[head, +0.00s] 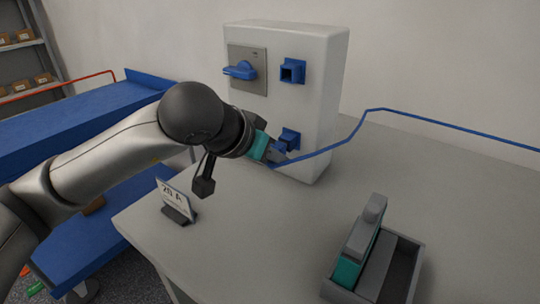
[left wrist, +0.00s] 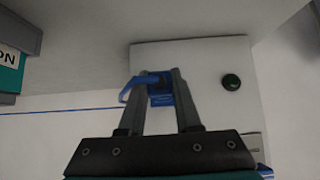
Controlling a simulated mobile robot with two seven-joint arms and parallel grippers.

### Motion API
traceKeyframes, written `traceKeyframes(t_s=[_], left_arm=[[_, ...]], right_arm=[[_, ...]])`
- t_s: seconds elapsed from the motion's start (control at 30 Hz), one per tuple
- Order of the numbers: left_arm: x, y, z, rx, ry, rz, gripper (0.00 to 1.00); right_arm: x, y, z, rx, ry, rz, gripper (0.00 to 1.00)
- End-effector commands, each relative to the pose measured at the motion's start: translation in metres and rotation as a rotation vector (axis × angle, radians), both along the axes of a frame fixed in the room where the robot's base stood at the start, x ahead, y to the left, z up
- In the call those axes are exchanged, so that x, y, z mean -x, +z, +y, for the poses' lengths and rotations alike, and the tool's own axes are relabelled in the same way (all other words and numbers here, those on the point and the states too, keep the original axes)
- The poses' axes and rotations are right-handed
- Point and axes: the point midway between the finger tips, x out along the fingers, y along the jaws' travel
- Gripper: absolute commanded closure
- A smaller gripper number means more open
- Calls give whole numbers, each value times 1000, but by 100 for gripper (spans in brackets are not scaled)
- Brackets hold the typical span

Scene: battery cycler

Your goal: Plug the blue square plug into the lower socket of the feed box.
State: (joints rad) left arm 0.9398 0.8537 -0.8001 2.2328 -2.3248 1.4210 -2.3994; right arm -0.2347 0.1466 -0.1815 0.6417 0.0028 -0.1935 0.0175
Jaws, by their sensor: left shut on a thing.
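The white feed box (head: 312,60) stands on the table against the wall. Its lower socket (head: 291,137) is blue and sits on the front face, below the upper socket (head: 292,71). My left gripper (head: 280,153) is at the lower socket, its fingers just below and in front of it. It is shut on the blue plug, which shows between the fingers in the left wrist view (left wrist: 160,98). A blue cable (head: 340,140) runs from it to the right. The fingers hide the plug's front, so I cannot tell whether it is in the socket. My right gripper is not in view.
A blue rotary switch (head: 241,70) is on the box's upper left. A dark round button (left wrist: 231,82) shows on the box face. A small card stand (head: 176,202) is at the table's left. A grey tray (head: 405,284) with a teal-grey block stands front right. The table's middle is clear.

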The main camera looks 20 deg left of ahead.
Motion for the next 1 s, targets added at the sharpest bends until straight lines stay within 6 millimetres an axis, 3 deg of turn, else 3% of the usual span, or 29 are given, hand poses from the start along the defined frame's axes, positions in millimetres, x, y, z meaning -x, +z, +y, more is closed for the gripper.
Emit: traceKeyframes(t_s=[0.67, 0.7, 1.0], left_arm=[[-7, 0, -3, 1, -1, -1, 99], [-7, 0, -3, 1, -1, -1, 64], [-7, 0, -3, 1, -1, 0, 33]], right_arm=[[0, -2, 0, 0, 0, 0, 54], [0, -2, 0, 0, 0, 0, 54], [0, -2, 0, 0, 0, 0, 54]])
